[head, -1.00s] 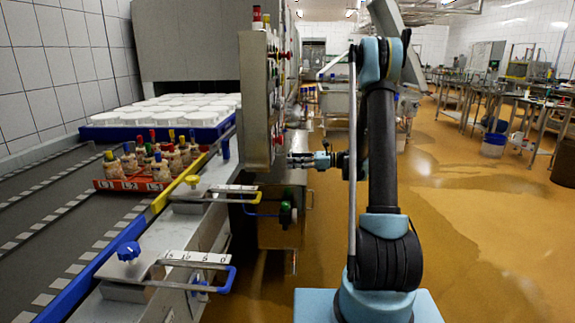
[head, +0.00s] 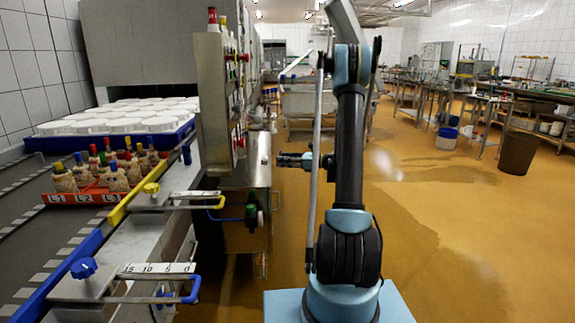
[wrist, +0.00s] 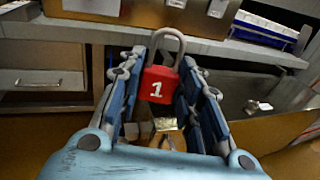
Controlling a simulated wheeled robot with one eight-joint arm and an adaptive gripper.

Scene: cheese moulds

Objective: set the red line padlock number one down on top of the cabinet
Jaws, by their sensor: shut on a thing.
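The red padlock (wrist: 158,85) with a white number 1 and a grey shackle hangs upright in the wrist view, shackle on top. My gripper (wrist: 163,62) is shut on it, with a blue finger on each side. In the head view my gripper (head: 284,160) points left, just right of the tall steel cabinet (head: 213,110) and lower than its top. The padlock cannot be made out there.
Left of the cabinet, a red crate (head: 85,197) of coloured-capped bottles stands on the conveyor (head: 35,245). A blue tray (head: 50,143) holds several white moulds. A grey bench (wrist: 150,38) crosses the wrist view. The orange floor (head: 450,230) on the right is open.

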